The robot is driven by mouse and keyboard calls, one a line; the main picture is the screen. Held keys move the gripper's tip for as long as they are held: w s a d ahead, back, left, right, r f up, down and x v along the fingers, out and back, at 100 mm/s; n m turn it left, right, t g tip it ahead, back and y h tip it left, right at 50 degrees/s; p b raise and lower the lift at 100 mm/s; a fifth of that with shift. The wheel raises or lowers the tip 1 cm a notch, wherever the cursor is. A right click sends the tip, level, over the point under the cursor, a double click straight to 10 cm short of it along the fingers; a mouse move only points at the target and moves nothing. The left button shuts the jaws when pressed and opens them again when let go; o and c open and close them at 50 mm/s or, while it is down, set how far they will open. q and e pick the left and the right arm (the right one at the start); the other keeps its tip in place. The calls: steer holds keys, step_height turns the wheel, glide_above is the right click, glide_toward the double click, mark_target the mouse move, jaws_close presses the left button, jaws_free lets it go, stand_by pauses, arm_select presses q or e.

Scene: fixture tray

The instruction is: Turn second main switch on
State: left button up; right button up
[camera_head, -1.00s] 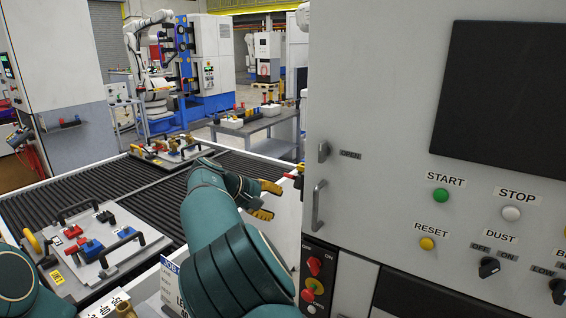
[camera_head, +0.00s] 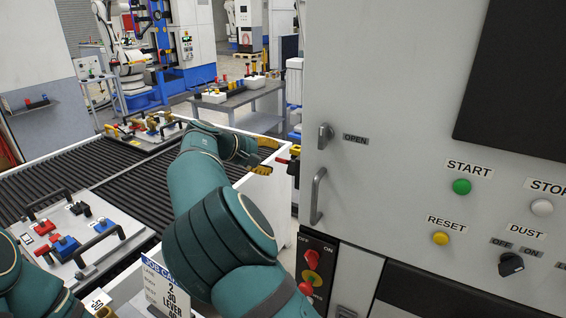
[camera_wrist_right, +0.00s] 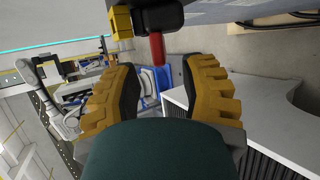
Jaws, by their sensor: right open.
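A red-handled switch (camera_head: 283,161) sticks out from the side of the grey machine cabinet in the head view. In the right wrist view its red lever (camera_wrist_right: 157,48) hangs from a black body beside a yellow block. My right gripper (camera_head: 270,157) is open and empty, just left of this lever. In the wrist view the lever lies beyond the gap between the yellow fingertips (camera_wrist_right: 160,78); I cannot tell whether they touch.
The cabinet front (camera_head: 400,100) fills the right side, with a protruding door handle (camera_head: 317,196). A roller conveyor (camera_head: 130,178) carries fixture trays at left. A printed sign (camera_head: 165,285) stands near my right arm. A grey table (camera_head: 245,100) stands behind.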

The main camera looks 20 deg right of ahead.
mark_target(283, 161)
steer(key=shift+x, duration=2.75)
jaws_close()
